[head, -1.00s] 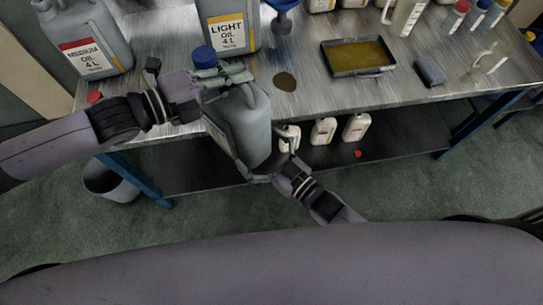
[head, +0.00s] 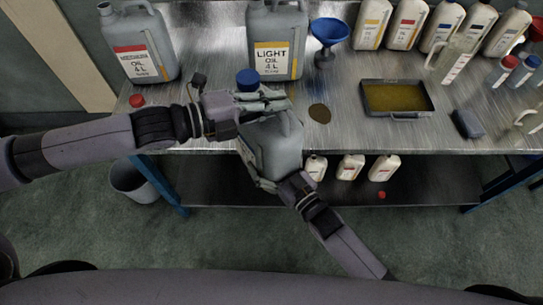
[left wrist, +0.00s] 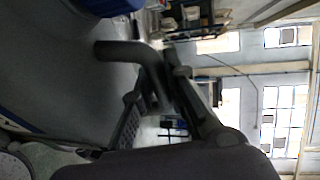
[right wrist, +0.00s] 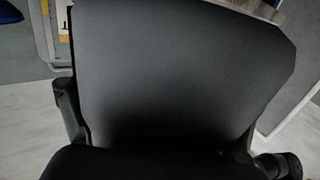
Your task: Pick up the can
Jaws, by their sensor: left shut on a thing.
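The grey can (head: 275,148) with a blue cap (head: 247,80) is held tilted in front of the workbench's near edge. My left gripper (head: 268,103) is shut on the handle at its top, beside the cap. In the left wrist view the fingers close around the can's handle (left wrist: 128,52), with the cap (left wrist: 112,6) at the upper edge. My right gripper (head: 268,184) is at the can's lower end. In the right wrist view the can (right wrist: 170,80) fills the picture, with widely spread fingers on either side. Whether they press on it is hidden.
On the metal workbench (head: 210,120) stand a Medium oil can (head: 143,50), a Light oil can (head: 277,48), a blue funnel (head: 329,32), a tray of oil (head: 395,97) and several bottles. Small bottles stand on the shelf below. A bin (head: 130,182) is at the left.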

